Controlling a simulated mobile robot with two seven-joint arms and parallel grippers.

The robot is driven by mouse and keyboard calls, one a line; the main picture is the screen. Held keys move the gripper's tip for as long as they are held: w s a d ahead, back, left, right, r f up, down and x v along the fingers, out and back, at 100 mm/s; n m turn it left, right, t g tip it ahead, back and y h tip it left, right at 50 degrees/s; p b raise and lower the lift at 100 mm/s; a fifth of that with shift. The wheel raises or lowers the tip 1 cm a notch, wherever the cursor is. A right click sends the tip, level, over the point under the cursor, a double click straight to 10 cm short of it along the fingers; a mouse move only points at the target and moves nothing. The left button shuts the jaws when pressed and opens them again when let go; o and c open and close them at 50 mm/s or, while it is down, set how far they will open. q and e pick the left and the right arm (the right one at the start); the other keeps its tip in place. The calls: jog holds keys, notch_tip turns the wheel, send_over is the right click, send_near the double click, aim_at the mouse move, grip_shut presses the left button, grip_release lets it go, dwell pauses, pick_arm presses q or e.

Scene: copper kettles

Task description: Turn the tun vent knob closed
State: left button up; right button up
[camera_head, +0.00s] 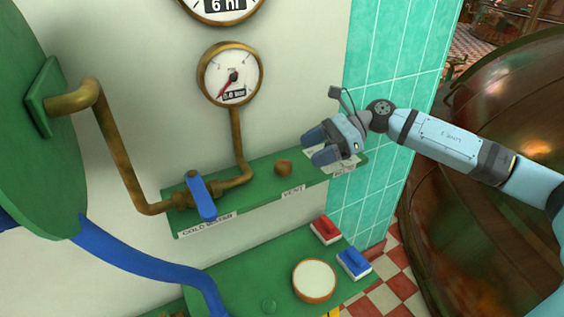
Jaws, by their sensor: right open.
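The vent knob (283,167) is a small round brown knob on the green wall panel (255,181), above a label reading VENT. My right gripper (311,148) comes in from the right, its two blue fingers spread and pointing left. In the picture it is just above and to the right of the knob, apart from it, with nothing between the fingers. It partly covers another label at the panel's right end. Whether the knob is turned open or closed cannot be told. My left gripper is not in view.
A blue lever (201,196) sits on the brass pipe (126,150) left of the knob. A pressure gauge (231,75) hangs above. A lower green panel (240,283) bears a round cream disc (314,281), a red switch (326,230) and a blue switch (354,263). A copper vessel (490,130) stands right.

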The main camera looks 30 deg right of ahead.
aim_at(285, 163)
jog(key=x, duration=0.8)
jog(key=shift+w+a, duration=0.1)
jog(key=shift+c, duration=0.3)
jog(key=c, duration=0.9)
